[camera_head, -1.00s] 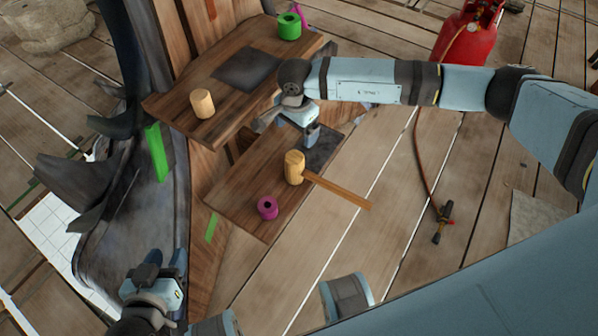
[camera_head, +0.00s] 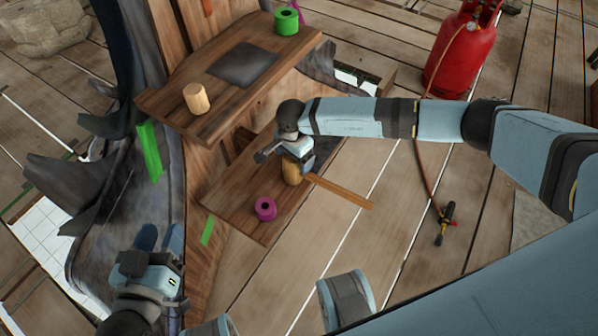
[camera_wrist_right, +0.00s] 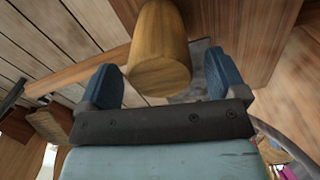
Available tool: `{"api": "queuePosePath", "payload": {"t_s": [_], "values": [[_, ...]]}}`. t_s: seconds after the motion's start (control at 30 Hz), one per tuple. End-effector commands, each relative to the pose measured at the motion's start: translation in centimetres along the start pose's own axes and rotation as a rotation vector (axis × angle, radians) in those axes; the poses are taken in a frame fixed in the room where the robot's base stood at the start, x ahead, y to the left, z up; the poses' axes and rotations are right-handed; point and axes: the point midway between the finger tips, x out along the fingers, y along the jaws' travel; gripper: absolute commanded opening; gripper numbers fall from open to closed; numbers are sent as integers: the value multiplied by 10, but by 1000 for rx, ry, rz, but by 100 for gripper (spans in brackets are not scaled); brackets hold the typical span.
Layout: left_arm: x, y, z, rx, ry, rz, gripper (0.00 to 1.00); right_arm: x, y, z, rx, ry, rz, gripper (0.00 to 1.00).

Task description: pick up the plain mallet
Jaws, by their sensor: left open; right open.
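The plain mallet has a light wooden head (camera_head: 291,172) standing on the lower wooden shelf, with its flat handle (camera_head: 340,191) reaching out to the right past the shelf edge. My right gripper (camera_head: 298,165) is right above the mallet head and partly covers it in the head view. In the right wrist view the mallet head (camera_wrist_right: 160,52) shows between the two open blue fingers (camera_wrist_right: 162,85), with gaps at both sides. My left gripper (camera_head: 160,238) is open and empty at the lower left, away from the mallet.
A red gas cylinder (camera_head: 460,50) stands on the deck with a hose and torch (camera_head: 445,222).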

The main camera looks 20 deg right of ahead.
Motion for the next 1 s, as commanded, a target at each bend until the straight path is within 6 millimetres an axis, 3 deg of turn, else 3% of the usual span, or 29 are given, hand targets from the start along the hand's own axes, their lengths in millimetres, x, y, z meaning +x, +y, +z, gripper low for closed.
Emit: {"api": "queuePosePath", "payload": {"t_s": [0.2,0.47,0.77,1.0], "values": [[1,1,-11,3,28,5,43,0,-1,0,-1,0,-2,90],[-1,0,-3,3,6,1,43,0,0,0,-1,0,-1,32],[-1,0,2,2,-6,-1,43,-2,-1,0,-1,0,-3,32],[-2,-2,-1,13,-23,-8,43,-24,-2,0,-2,-1,-5,32]]}}
